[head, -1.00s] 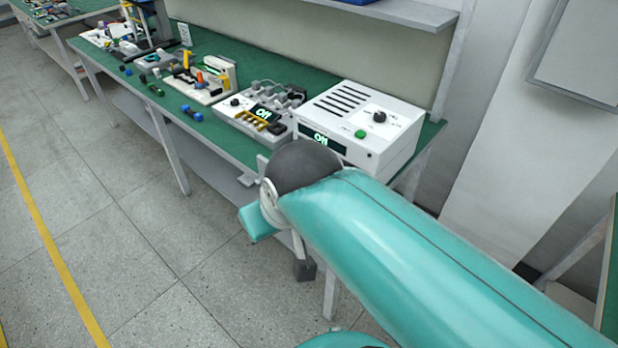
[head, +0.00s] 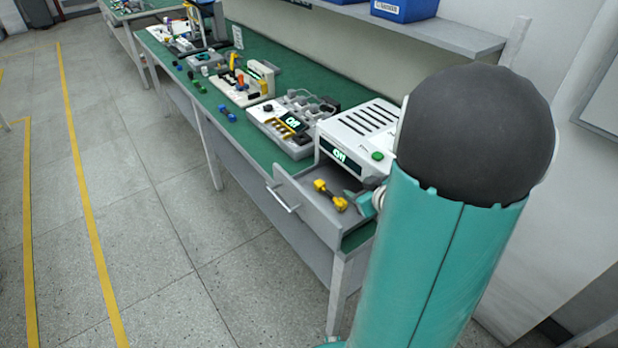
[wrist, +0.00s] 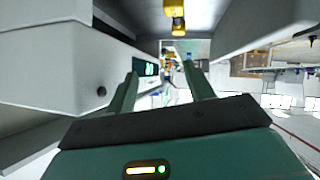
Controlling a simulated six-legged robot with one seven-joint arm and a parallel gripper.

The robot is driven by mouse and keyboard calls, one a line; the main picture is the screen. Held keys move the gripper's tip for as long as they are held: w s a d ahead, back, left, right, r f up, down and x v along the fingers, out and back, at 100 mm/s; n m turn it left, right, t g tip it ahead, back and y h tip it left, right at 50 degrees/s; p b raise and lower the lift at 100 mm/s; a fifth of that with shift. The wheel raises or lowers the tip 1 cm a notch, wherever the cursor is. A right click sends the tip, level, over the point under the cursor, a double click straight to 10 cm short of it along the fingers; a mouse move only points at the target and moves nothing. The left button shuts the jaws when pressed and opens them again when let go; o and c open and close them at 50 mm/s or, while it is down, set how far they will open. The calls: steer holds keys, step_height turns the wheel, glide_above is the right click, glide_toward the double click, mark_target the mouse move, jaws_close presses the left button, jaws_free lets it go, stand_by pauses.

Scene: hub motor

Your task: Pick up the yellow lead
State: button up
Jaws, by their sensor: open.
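My gripper (head: 366,202) is just right of the lead in the head view, over the drawer's right part and partly hidden by my arm. In the wrist view my gripper (wrist: 160,70) has its two fingers apart with nothing held between them. The lead is not touched by the fingers there.
The white box with a lit display (head: 345,158) stands above the drawer and fills the left of the wrist view (wrist: 60,70). A grey unit with yellow parts (head: 290,125) and blue pieces (head: 227,112) are on the green bench. The floor in front is clear.

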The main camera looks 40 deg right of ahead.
mark_target(339, 200)
steer(key=s+f+t+y, duration=0.2)
steer(key=s+f+y, duration=0.1)
steer(key=s+f, duration=0.2)
steer(key=x, duration=0.8)
steer(key=shift+w+a, duration=0.1)
steer(key=x, duration=0.5)
steer(key=shift+f, duration=0.45)
jaws_close()
steer(key=shift+r, duration=0.1)
